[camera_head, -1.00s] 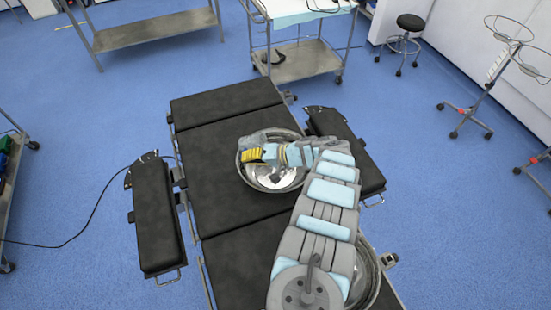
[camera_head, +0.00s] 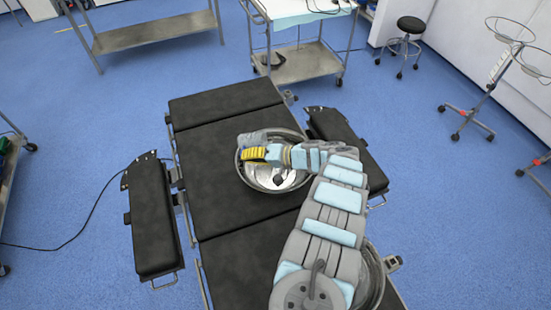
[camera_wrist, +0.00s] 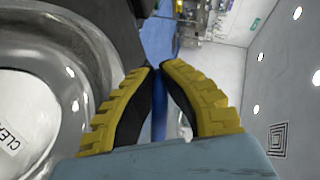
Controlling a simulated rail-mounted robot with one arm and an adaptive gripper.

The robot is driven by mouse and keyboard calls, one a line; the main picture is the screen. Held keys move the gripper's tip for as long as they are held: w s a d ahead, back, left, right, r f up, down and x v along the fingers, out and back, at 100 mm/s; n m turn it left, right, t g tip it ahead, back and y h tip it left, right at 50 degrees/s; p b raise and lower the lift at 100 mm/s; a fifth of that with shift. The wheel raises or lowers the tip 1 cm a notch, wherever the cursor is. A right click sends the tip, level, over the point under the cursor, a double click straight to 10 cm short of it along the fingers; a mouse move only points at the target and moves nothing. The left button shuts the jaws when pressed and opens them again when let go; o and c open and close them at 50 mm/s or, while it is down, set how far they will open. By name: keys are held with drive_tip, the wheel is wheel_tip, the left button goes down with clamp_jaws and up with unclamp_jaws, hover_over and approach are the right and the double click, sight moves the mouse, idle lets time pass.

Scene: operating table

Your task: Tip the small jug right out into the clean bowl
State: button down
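The clean bowl (camera_head: 243,172) is a wide steel bowl on the black operating table. Its inside shows at the left of the wrist view (camera_wrist: 35,85), with a partly cut-off label beginning "CLE". My gripper (camera_head: 252,153), with yellow fingers, is over the far left part of the bowl. Its fingertips (camera_wrist: 158,67) are close together in the wrist view. The small jug (camera_head: 254,138) is a greyish shape at the far side of the fingers, over the bowl's rim, and appears held by them. It looks tipped over. Its mouth and contents cannot be made out.
A second round steel vessel (camera_head: 376,272) stands near the table's front right, partly hidden by my arm. Padded arm boards flank the table, left (camera_head: 153,220) and right (camera_head: 347,150). The table's black top (camera_head: 212,180) is clear left of the bowl.

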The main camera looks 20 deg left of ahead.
drive_tip(key=shift+w+d+r+y+b, duration=0.1)
drive_tip(key=shift+d+r+y+b, duration=0.05)
drive_tip(key=shift+d+y+b, duration=0.4)
drive_tip(key=shift+w+d+r+y+b, duration=0.15)
drive_tip(key=shift+d+y+b, duration=0.2)
drive_tip(key=shift+b, duration=0.4)
drive_tip(key=shift+d+r+g+y+b, duration=0.25)
drive_tip(key=shift+y+b, duration=0.6)
drive_tip(key=shift+b, duration=0.75)
drive_tip(key=shift+d+r+g+y+b, duration=0.15)
drive_tip(key=shift+r+y+b, duration=0.15)
drive_tip(key=shift+y+b, duration=0.95)
drive_tip(key=shift+w+d+r+y+b, duration=0.1)
drive_tip(key=shift+d+r+y+b, duration=0.2)
drive_tip(key=shift+r+y+b, duration=0.6)
drive_tip(key=shift+d+r+y+b, duration=0.25)
drive_tip(key=shift+r+y+b, duration=0.15)
drive_tip(key=shift+r+b, duration=0.8)
drive_tip(key=shift+d+r+g+y, duration=0.15)
drive_tip(key=shift+r+y, duration=0.3)
drive_tip(key=shift+r, duration=0.35)
drive_tip(key=shift+d+r+g+y, duration=0.15)
drive_tip(key=shift+r+y, duration=0.3)
drive_tip(key=shift+r, duration=0.35)
